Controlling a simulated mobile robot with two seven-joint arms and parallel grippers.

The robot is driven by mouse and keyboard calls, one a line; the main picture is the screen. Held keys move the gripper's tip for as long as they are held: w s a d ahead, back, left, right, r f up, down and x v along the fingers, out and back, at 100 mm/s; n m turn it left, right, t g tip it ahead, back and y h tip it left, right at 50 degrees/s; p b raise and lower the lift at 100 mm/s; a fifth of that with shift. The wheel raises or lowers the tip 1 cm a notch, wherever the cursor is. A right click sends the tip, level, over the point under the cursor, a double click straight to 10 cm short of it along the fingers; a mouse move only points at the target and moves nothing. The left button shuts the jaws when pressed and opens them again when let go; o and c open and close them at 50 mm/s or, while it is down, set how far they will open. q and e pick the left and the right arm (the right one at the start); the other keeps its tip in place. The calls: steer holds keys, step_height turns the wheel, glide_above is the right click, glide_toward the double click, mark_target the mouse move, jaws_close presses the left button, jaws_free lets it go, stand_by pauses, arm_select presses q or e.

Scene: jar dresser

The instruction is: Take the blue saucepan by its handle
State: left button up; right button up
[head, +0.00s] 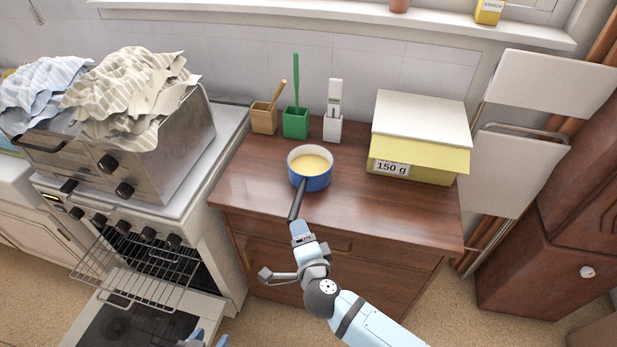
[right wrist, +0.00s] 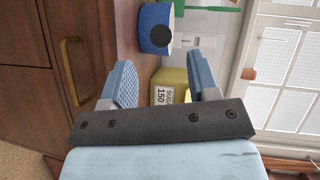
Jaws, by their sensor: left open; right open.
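The blue saucepan (head: 318,179) stands on the brown dresser top with pale yellow contents inside. Its dark handle (head: 297,200) points toward me, past the dresser's front edge. In the right wrist view the pan (right wrist: 155,14) is at the top, and the dark round handle end (right wrist: 160,36) faces the camera. My right gripper (head: 301,231) is close to the handle's near end in the head view. In its wrist view its fingers (right wrist: 163,75) are apart, with no handle between them. My left gripper (head: 206,339) shows only partly at the bottom edge, away from the pan.
A yellow box (head: 418,166) with a white lid stands right of the pan. Behind are a tan pot (head: 264,120), a green pot (head: 296,124) and a white holder (head: 332,129). An open oven (head: 160,270) with a pulled-out rack is left of the dresser (head: 400,218).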

mark_target(293, 213)
steer(key=x, duration=0.8)
steer(key=shift+r, duration=0.15)
steer(key=shift+r, duration=0.1)
jaws_close()
